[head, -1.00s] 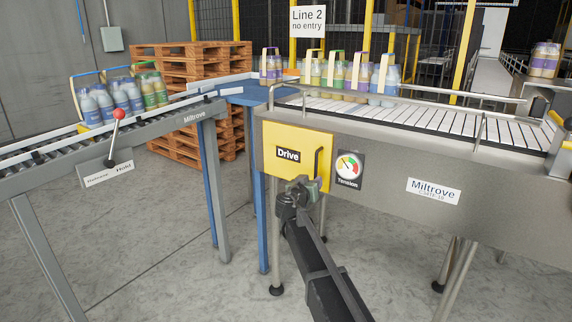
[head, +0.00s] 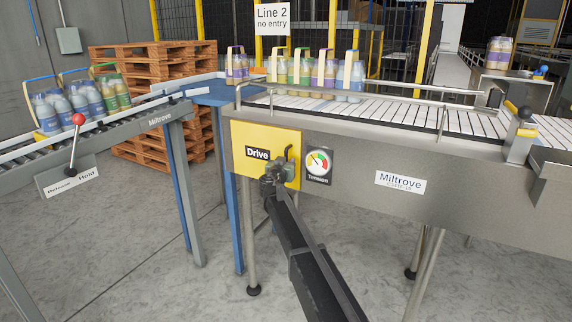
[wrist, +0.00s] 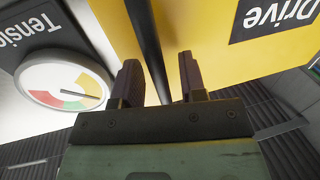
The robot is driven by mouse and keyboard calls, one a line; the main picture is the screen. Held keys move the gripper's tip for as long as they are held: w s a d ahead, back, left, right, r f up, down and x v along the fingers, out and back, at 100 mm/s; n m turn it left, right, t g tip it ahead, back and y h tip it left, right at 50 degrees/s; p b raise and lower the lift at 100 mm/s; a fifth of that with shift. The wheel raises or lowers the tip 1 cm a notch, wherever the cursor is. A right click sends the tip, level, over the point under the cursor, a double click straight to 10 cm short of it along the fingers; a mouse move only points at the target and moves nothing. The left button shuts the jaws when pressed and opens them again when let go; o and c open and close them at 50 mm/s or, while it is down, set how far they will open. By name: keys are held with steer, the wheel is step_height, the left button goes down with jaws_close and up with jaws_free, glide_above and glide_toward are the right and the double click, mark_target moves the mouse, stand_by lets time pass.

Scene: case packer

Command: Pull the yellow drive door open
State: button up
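The yellow drive door (head: 242,143) is on the front of the grey conveyor housing, labelled "Drive", and looks closed. Its black bar handle (head: 289,152) is near the right edge, its lower part hidden by my gripper (head: 280,168). In the wrist view, the yellow door (wrist: 205,25) fills the upper right. The dark handle bar (wrist: 150,45) runs down between the two fingers of my gripper (wrist: 160,78). The fingers are open, one on each side of the bar, with small gaps visible. I cannot tell whether either finger touches it.
A tension gauge (head: 317,163) sits just right of the door; it also shows in the wrist view (wrist: 62,95). A lever with a red knob (head: 78,119) stands on the left conveyor. Blue legs (head: 230,190) stand below left. Bottles (head: 300,75) are on the belt above.

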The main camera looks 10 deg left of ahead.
steer(key=shift+w, duration=0.1)
steer(key=shift+c, duration=0.3)
jaws_close()
